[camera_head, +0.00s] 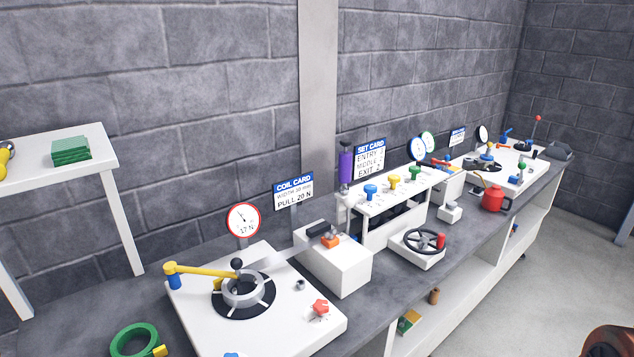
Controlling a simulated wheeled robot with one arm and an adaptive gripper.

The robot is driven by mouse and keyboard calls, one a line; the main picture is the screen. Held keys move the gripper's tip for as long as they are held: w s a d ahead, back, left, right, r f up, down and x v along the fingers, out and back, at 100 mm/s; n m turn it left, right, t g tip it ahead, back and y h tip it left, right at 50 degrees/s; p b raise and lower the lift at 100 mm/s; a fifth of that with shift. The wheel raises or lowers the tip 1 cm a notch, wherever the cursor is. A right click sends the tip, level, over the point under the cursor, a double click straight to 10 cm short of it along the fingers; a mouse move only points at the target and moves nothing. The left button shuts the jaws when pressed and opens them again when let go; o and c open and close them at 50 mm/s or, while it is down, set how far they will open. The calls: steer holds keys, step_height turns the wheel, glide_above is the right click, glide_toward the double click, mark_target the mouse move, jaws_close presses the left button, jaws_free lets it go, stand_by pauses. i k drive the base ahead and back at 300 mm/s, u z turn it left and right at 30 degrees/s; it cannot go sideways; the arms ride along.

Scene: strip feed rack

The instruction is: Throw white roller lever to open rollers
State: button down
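The roller unit (388,230) stands mid-bench, a white frame with dark rollers under its top plate. Blue, yellow and green knobs (393,182) stand on that plate. A slim white upright (341,214) is at its left end, near a purple cylinder (346,165). I cannot tell whether this upright is the white roller lever or part of the frame; no other white lever shows clearly. Whether the rollers are open or closed is too small to tell. My gripper is not in view.
A coil reel (243,289) with a yellow arm (205,270) stands front left. A white block (335,262) with an orange piece is between it and the rollers. A black handwheel (424,240) stands in front of the rollers; a red can (494,198) is right.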

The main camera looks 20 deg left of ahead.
mark_target(350, 201)
steer(key=u, duration=0.8)
steer(key=i, duration=0.75)
steer(key=u, duration=1)
steer(key=i, duration=0.2)
steer(key=u, duration=0.25)
